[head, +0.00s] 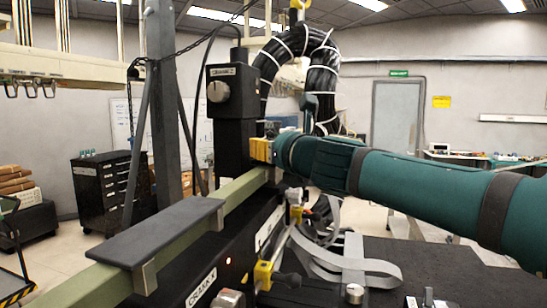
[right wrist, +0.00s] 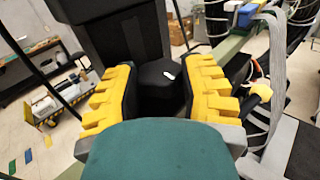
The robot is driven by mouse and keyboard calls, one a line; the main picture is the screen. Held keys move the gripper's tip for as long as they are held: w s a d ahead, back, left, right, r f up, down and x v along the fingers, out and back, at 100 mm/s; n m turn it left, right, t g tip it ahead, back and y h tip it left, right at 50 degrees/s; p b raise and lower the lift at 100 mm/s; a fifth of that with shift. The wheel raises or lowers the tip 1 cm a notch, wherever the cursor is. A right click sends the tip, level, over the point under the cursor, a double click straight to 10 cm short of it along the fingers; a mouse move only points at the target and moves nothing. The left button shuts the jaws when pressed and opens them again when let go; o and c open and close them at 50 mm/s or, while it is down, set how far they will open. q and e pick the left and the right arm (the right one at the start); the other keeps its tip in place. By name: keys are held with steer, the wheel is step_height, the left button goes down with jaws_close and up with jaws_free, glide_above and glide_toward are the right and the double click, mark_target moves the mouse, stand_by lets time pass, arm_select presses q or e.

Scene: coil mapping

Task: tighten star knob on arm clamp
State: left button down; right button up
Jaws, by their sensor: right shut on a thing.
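The black star knob (right wrist: 158,74), with a small white mark, sits between the yellow-padded fingers of my right gripper (right wrist: 162,90) in the right wrist view. The fingers are shut on it from both sides. In the head view my right gripper (head: 261,150) reaches in from the right beside the black column (head: 233,112), just above the pale green beam (head: 240,188). The knob is hidden there by the gripper. The clamp body is mostly hidden too. My left gripper is in neither view.
A box labelled CRANK Z with a grey knob (head: 218,91) is on the column. A black pad (head: 160,232) lies on the beam. Thick black cables (head: 322,75) arch behind my right wrist. Grey ribbon cables (head: 353,262) hang below it. A yellow-ended handle (head: 263,274) stands low in front.

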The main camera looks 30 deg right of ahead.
steer(key=m+h+b, duration=0.2)
steer(key=h, duration=0.1)
steer(key=shift+a+f+g+h, duration=0.1)
steer(key=shift+a+g+h, duration=0.1)
steer(key=shift+g+h, duration=0.15)
steer(key=shift+w+m+g+h+b, duration=0.1)
steer(key=shift+m+g+h+b, duration=0.25)
steer(key=shift+m+h, duration=0.45)
steer(key=shift+h, duration=0.25)
steer(key=o, duration=1.2)
steer(key=shift+d, duration=0.1)
steer(key=shift+s+a, duration=0.3)
steer(key=shift+s, duration=0.05)
steer(key=v, duration=0.7)
steer(key=shift+s+d, duration=0.1)
steer(key=shift+s, duration=0.1)
